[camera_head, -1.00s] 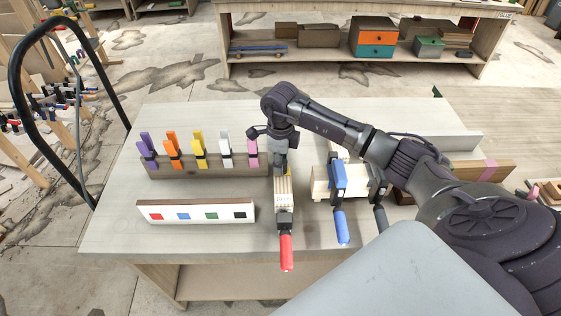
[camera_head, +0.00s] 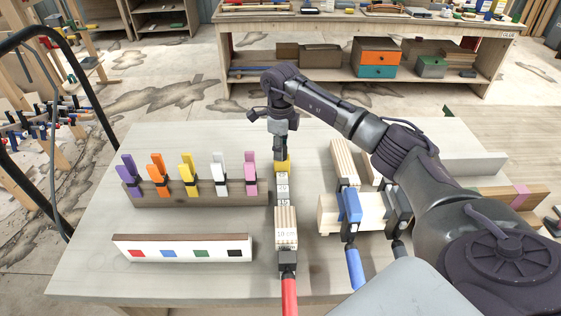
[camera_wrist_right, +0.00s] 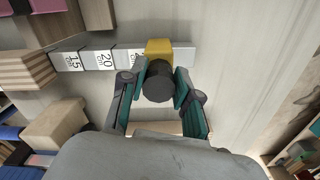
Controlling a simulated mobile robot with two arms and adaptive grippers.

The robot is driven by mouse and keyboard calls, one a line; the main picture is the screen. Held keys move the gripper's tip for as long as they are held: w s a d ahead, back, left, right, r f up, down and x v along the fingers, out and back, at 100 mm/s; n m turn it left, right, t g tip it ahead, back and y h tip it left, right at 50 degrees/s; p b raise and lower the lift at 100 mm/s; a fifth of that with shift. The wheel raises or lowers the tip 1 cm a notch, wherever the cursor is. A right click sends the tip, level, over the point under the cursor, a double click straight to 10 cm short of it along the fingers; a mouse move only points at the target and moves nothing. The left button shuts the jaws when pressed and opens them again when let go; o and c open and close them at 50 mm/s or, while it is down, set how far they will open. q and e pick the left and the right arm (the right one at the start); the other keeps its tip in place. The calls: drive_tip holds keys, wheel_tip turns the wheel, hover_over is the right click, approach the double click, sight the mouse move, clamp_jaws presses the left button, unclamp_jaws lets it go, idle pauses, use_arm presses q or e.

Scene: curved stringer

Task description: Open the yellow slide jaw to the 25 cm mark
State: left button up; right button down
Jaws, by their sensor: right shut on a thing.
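The yellow slide jaw (camera_head: 282,166) sits on a pale marked bar (camera_head: 283,188) on the bench. In the right wrist view the jaw (camera_wrist_right: 159,48) has a dark round knob (camera_wrist_right: 158,82) facing the camera. The 15 and 20 marks on the bar (camera_wrist_right: 98,58) show clear of the jaw; the label beside its left edge is partly hidden, reading "2" at its start. My right gripper (camera_head: 280,151) is over the jaw, its fingers (camera_wrist_right: 159,84) shut on the knob from both sides. The clamp's red handle (camera_head: 290,297) points to the front. My left gripper is out of view.
A rack of coloured clamps (camera_head: 205,192) and a white colour strip (camera_head: 180,247) lie left. A blue-handled clamp (camera_head: 351,205) on wood is right. Bare bench lies beyond the jaw.

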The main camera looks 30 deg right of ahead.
drive_tip(key=shift+w+d+f, duration=0.2)
drive_tip(key=shift+w+f, duration=0.05)
drive_tip(key=shift+w, duration=0.1)
drive_tip(key=shift+s+a+r, duration=0.15)
drive_tip(key=shift+s, duration=0.1)
drive_tip(key=c, duration=0.9)
unclamp_jaws()
drive_tip(key=shift+s+a+r, duration=0.1)
drive_tip(key=shift+s+a, duration=0.05)
drive_tip(key=shift+c, duration=0.2)
drive_tip(key=shift+o, duration=0.6)
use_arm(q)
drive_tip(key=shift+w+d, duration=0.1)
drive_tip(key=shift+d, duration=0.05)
use_arm(e)
wheel_tip(320, 180, up, 12)
